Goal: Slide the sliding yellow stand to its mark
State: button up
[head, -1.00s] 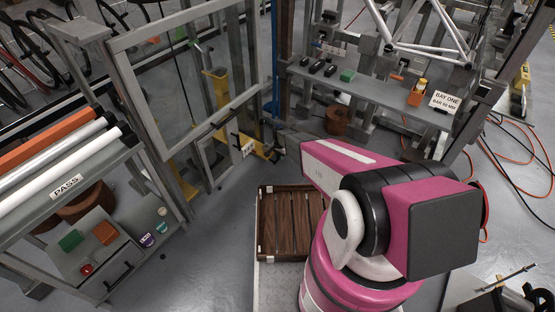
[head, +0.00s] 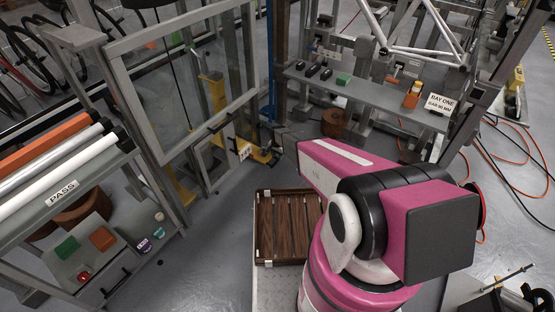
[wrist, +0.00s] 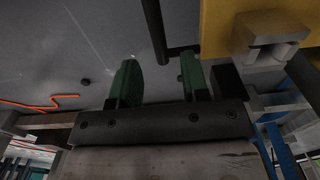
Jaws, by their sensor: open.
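The yellow stand (head: 212,88) is upright behind the glazed grey frame, seen partly through its pane. Yellow parts with a dark bracket also show low down beside my gripper (head: 271,140) in the head view. In the wrist view a yellow panel (wrist: 225,28) fills the upper right, with a black bar (wrist: 155,30) ending beside it. My gripper (wrist: 159,62) has its two green-padded fingers apart, with nothing between them. The bar lies just beyond the fingertips; whether they touch is unclear. I cannot make out the mark.
A grey-framed glazed door (head: 185,85) stands left of my gripper. A shelf labelled PASS (head: 62,192) holds tubes at left. A wooden crate (head: 258,225) lies below my arm. The bay one bench (head: 380,92) is at right, with orange cables on the floor beyond.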

notch_tip(320, 180, up, 7)
dwell(0.3)
jog(key=shift+r, duration=0.1)
jog(key=s+d+r+n, duration=0.2)
jog(key=s+d+r, duration=0.2)
jog(key=s+r, duration=0.5)
jog(key=s+d+r+n, duration=0.3)
jog(key=s+d+r, duration=0.2)
jog(key=s+r, duration=0.5)
jog(key=s+d+r+n, duration=0.2)
jog(key=s+d+r, duration=0.3)
jog(key=s+r, duration=0.4)
notch_tip(320, 180, up, 5)
jog(key=shift+s+d+f, duration=0.1)
jog(key=shift+s+d, duration=0.05)
jog(key=shift+s, duration=0.15)
